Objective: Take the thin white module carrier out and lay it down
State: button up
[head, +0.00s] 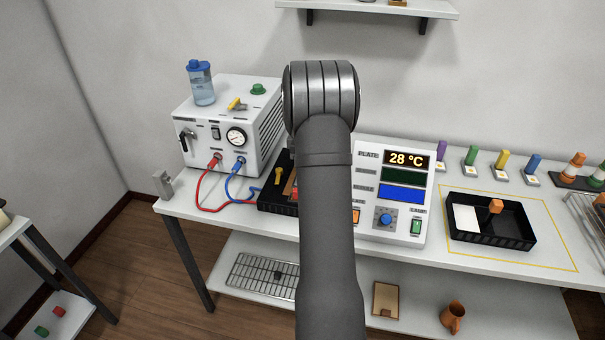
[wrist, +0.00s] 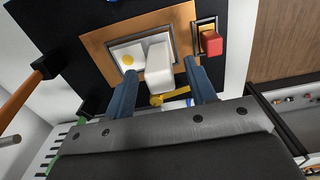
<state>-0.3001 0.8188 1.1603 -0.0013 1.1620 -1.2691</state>
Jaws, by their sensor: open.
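In the wrist view, the thin white module carrier (wrist: 126,56) lies in a framed recess of a copper-coloured plate (wrist: 104,48). A yellow dot shows on its face, and a white block (wrist: 158,75) stands up at its right part. My gripper (wrist: 160,70) is open, with one dark blue finger on each side of the white block. I cannot tell whether the fingers touch it. A yellow lever (wrist: 172,96) shows between the fingers, nearer the palm. In the head view my arm hides the gripper, the carrier and most of the black fixture (head: 272,198).
A red block (wrist: 211,42) sits right of the recess. In the head view, a white power unit (head: 222,135) with red and blue cables stands left, and a display panel (head: 397,188) right. Farther right, a black tray (head: 512,240) holds a white piece and an orange block.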

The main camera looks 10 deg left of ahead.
jog(key=shift+f, duration=1.95)
jog(key=shift+c, duration=0.4)
jog(key=shift+r, duration=0.1)
grip_shut()
